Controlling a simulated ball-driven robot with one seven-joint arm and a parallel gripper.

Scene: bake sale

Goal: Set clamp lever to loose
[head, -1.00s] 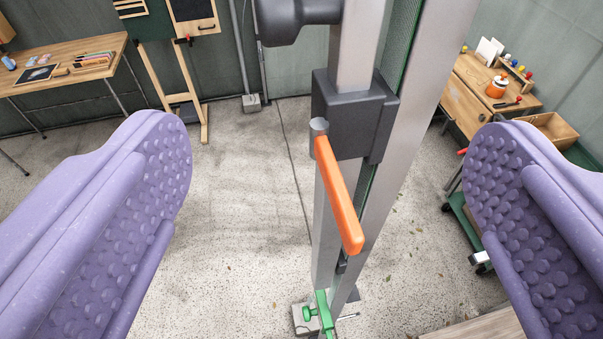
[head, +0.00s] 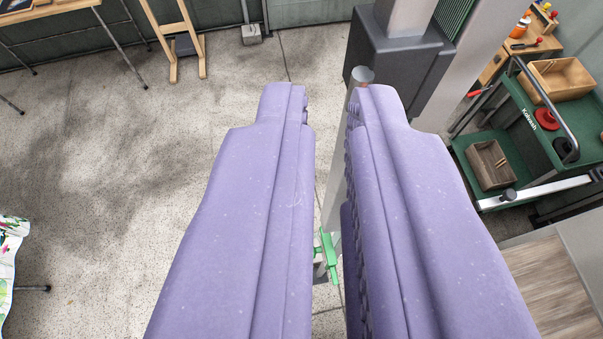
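The clamp is a dark grey block (head: 392,62) around the metal post, at the upper middle right. The grey pivot end of its lever (head: 362,76) shows just above the tip of my gripper's right finger. The lever's orange arm is almost wholly hidden by that finger, so I cannot tell its present angle or whether the finger touches it. My gripper (head: 332,100) has two purple padded fingers, drawn near each other with a narrow gap. Floor and post show through the gap, and nothing is seen held between the fingers.
A small green clamp (head: 329,257) sits low by the post, seen through the gap. A green cart (head: 525,110) with wooden trays stands at right, above a wooden surface (head: 555,290). Open concrete floor (head: 130,170) lies to the left.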

